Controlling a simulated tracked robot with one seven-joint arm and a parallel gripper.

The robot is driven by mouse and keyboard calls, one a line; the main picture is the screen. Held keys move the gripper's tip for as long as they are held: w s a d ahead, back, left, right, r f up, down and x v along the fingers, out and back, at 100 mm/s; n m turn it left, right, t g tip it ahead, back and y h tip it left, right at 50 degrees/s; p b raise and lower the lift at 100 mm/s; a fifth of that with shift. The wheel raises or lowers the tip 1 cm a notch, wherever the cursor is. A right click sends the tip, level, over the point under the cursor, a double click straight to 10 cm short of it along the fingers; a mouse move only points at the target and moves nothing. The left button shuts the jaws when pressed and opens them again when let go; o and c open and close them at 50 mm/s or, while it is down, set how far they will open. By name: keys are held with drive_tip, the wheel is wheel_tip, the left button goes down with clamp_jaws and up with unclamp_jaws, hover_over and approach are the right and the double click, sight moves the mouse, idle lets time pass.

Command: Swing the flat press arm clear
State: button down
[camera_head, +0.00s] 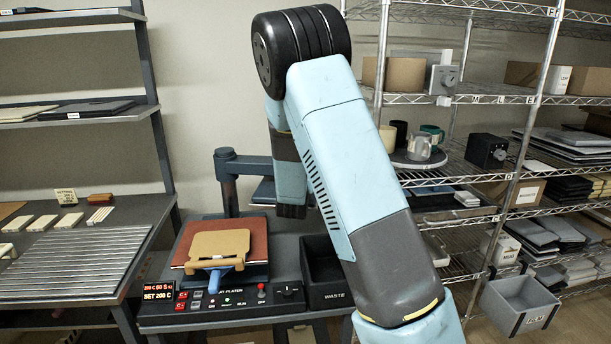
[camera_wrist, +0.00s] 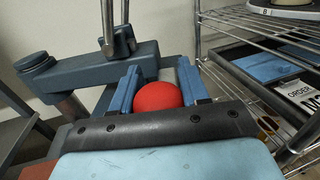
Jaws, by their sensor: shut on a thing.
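Part of the upper plate (camera_head: 264,192) shows under the arm, behind and right of the red-brown lower pad (camera_head: 188,257). In the wrist view the press arm (camera_wrist: 95,75) runs from its pivot at left towards my gripper. My gripper (camera_wrist: 158,88) is shut on a red ball knob (camera_wrist: 158,98), one blue finger on each side. My arm hides this grip in the head view.
A tan flat piece (camera_head: 219,243) with a blue handle lies on the lower pad. A black waste bin (camera_head: 323,270) sits right of it. A wire shelf (camera_head: 452,190) with mugs and boxes stands close on the right; a slatted bench (camera_head: 70,262) is at left.

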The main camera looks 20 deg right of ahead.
drive_tip(key=shift+d+f, duration=0.3)
drive_tip(key=shift+f, duration=0.2)
drive_tip(key=shift+a, duration=0.1)
drive_tip(key=c, duration=0.8)
unclamp_jaws()
drive_tip(key=shift+w, duration=0.15)
drive_tip(key=shift+o, duration=1.2)
drive_tip(key=shift+r, duration=0.2)
drive_tip(key=shift+a, duration=0.1)
drive_tip(key=v, duration=1.3)
drive_tip(key=shift+s, duration=0.4)
drive_tip(key=shift+a, duration=0.1)
